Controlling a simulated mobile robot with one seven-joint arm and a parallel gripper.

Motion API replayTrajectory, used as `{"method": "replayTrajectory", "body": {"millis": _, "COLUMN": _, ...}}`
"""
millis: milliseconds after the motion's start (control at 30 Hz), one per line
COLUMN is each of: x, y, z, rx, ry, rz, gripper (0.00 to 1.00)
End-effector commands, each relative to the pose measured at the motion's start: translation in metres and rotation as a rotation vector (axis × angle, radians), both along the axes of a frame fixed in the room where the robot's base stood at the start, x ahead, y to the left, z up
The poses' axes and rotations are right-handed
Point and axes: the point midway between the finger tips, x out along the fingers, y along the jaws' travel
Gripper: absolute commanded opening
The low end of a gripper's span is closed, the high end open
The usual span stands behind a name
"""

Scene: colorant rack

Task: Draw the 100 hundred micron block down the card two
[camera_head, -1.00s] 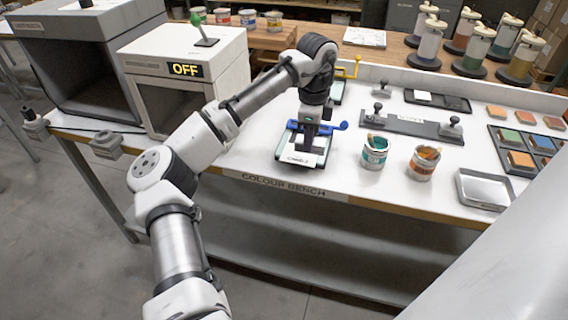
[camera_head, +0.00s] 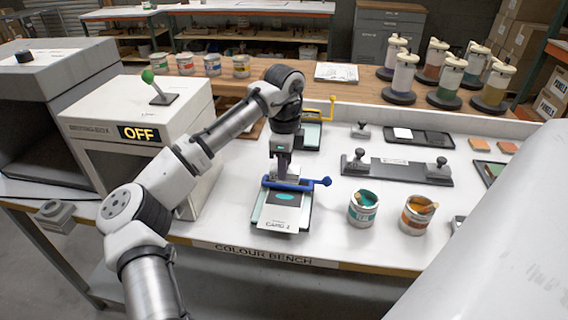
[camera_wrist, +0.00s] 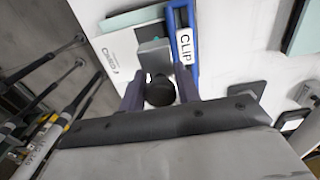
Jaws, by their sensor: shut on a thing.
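My gripper (camera_head: 284,160) is shut on the dark knob (camera_wrist: 160,90) of a small grey block (camera_wrist: 153,52). In the head view the block (camera_head: 285,173) shows just above the blue clip (camera_head: 297,184) and looks raised off the card. Any micron marking on it is not readable. Card 2 (camera_head: 279,226) lies on its board under the clip, with a black band and a teal paint spot (camera_head: 280,196). In the wrist view the card (camera_wrist: 112,48) is to the left, and the blue clip (camera_wrist: 180,40) is right beside the block.
A teal can (camera_head: 363,210) and an orange can (camera_head: 417,215) stand right of the card. Behind them is a long dark holder (camera_head: 397,171) with knobbed pieces. A board with a yellow clip (camera_head: 318,112) lies behind. Bare bench lies around the card.

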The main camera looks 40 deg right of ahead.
Motion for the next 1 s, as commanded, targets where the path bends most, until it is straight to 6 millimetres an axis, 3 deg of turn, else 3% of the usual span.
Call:
{"method": "replayTrajectory", "body": {"millis": 600, "x": 0.0, "y": 0.0, "z": -0.052, "rx": -0.001, "ry": -0.002, "rz": 0.001, "gripper": 0.0}}
{"method": "replayTrajectory", "body": {"millis": 1000, "x": 0.0, "y": 0.0, "z": -0.057, "rx": -0.001, "ry": 0.0, "rz": 0.001, "gripper": 0.0}}
